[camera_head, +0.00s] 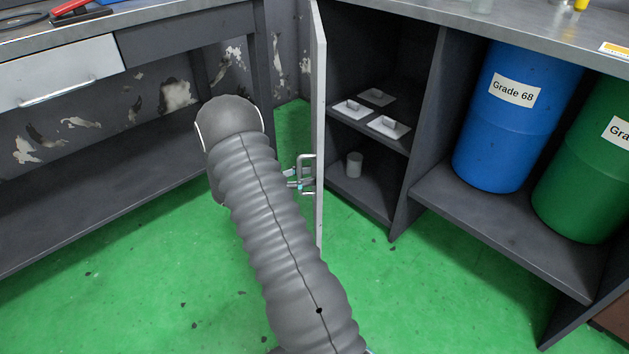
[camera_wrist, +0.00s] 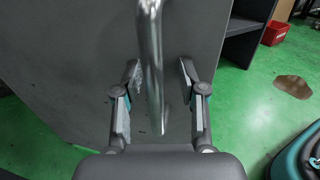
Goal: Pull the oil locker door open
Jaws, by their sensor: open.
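The locker door (camera_head: 319,110) stands swung wide open, seen nearly edge-on in the head view, with the locker's inside showing to its right. Its metal handle (camera_head: 307,165) is on the door's left face. My gripper (camera_head: 295,182) is beside the handle, partly hidden by my arm. In the wrist view the door's grey face (camera_wrist: 70,50) fills much of the picture. There the handle bar (camera_wrist: 151,60) runs between the two spread fingers of my gripper (camera_wrist: 159,68). The fingers are open and show gaps to the bar on both sides.
Inside the locker, a shelf (camera_head: 345,118) holds several small white pieces, and a pale cup (camera_head: 354,164) stands below. A blue drum (camera_head: 510,130) and a green drum (camera_head: 590,170) stand at right. A workbench with a drawer (camera_head: 60,75) is at left. Green floor (camera_head: 150,270) is clear in front.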

